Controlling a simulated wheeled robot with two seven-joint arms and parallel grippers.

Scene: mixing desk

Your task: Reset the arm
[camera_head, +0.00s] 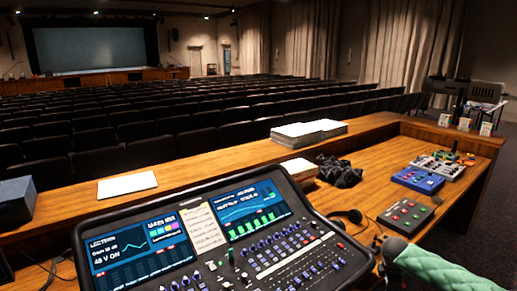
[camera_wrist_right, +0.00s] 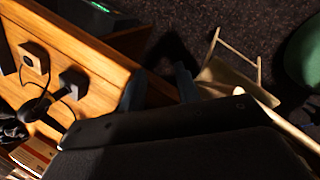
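My right gripper (camera_wrist_right: 159,86) shows in the right wrist view as two bluish fingers held apart, with dark space between them. It appears open and empty, by the edge of the wooden desk (camera_wrist_right: 112,72) and above the dark floor. My left gripper is not in view. The mixing console (camera_head: 225,245), with two lit screens and rows of knobs, sits on the desk in the head view.
A pale-framed stand (camera_wrist_right: 232,72) is on the floor.

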